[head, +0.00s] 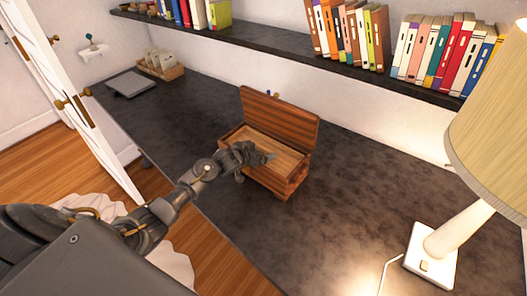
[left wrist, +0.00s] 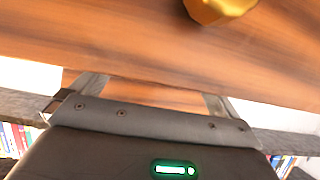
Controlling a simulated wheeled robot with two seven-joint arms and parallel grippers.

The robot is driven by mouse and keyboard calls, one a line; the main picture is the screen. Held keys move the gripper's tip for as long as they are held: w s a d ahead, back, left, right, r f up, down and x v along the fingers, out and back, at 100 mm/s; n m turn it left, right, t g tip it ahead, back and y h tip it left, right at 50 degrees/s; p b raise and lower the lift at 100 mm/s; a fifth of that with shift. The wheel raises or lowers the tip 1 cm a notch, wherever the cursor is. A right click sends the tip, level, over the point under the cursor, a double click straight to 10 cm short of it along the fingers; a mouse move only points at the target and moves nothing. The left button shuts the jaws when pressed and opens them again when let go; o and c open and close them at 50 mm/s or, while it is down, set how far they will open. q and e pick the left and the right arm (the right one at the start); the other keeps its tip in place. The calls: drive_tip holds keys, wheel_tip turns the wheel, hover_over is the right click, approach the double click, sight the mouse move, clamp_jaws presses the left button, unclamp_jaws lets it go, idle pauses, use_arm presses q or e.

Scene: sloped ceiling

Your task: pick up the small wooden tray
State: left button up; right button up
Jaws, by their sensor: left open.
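A reddish-brown wooden box (head: 297,180) stands on the dark desk with its lid (head: 280,115) raised. Inside is a paler wooden surface (head: 284,153), which may be the small wooden tray; I cannot tell it from the box's floor. My left gripper (head: 262,157) is at the box's near left side, its fingertips over the opening. In the left wrist view my left gripper (left wrist: 153,96) has its two fingers apart, with brown wood (left wrist: 130,45) filling the view beyond them. A gold knob-like part (left wrist: 218,9) shows at the top edge. My right gripper is not in view.
The dark desk (head: 340,235) is clear around the box. A lamp (head: 445,235) stands at the right. A flat grey object (head: 130,84) and a wooden holder (head: 160,68) lie at the far left. A bookshelf (head: 270,42) runs above the desk.

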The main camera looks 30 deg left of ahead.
use_arm(q)
drive_tip(key=shift+x, duration=0.95)
drive_tip(key=c, duration=0.8)
wheel_tip(320, 180, up, 7)
drive_tip(key=b, duration=0.2)
drive_tip(key=s+a+b, duration=0.2)
drive_tip(key=s, duration=1.6)
drive_tip(key=shift+a, duration=0.25)
drive_tip(key=shift+w+d, duration=0.1)
